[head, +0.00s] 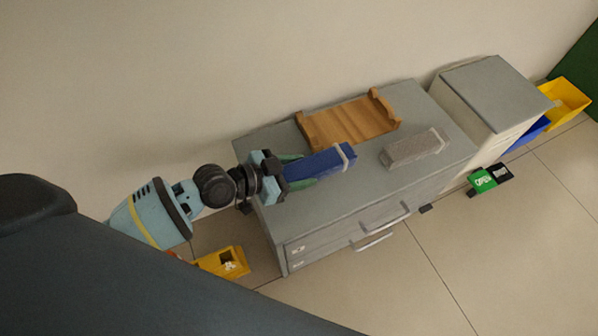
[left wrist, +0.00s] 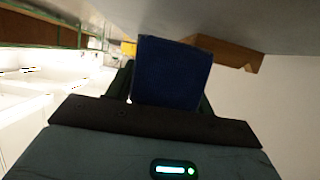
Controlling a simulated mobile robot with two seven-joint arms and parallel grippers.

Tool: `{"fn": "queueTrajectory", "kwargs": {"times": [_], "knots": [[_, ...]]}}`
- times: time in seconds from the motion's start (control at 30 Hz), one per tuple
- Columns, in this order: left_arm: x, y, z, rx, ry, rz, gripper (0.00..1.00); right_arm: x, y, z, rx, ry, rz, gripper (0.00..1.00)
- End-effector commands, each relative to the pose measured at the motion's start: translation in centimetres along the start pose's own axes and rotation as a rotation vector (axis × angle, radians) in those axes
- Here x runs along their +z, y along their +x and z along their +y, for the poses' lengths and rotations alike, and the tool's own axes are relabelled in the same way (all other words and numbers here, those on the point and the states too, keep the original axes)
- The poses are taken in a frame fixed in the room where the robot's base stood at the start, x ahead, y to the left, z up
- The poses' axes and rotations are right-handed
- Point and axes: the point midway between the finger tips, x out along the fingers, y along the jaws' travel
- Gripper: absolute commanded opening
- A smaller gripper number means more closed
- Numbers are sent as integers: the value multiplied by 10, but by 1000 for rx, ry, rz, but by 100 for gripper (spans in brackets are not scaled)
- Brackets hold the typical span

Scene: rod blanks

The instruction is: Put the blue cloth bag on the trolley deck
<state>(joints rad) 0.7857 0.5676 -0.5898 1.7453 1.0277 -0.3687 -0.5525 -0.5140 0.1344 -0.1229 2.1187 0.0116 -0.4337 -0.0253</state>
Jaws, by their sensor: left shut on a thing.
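A long blue cloth bag (head: 322,162) with a pale band near its far end is over the grey top of a drawer unit (head: 345,200). My left gripper (head: 300,170) is shut on the bag's near end, with greenish fingers on either side. In the left wrist view the bag (left wrist: 172,72) stands between the fingers, close to a grey surface. I cannot tell whether the bag touches the top. No separate trolley shows; whether this unit is the trolley is unclear. My right gripper is not in view.
A wooden tray (head: 350,122) lies behind the bag, and a grey bag (head: 414,148) lies to its right. A taller grey cabinet (head: 492,92) adjoins on the right. A yellow bin (head: 222,262) stands on the floor.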

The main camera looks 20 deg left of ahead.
Motion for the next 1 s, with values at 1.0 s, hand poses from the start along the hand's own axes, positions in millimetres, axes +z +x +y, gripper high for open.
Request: {"fn": "queueTrajectory", "kwargs": {"times": [1.0], "knots": [[33, 20, -19, 0, 0, 1, 28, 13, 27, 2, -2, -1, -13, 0]]}}
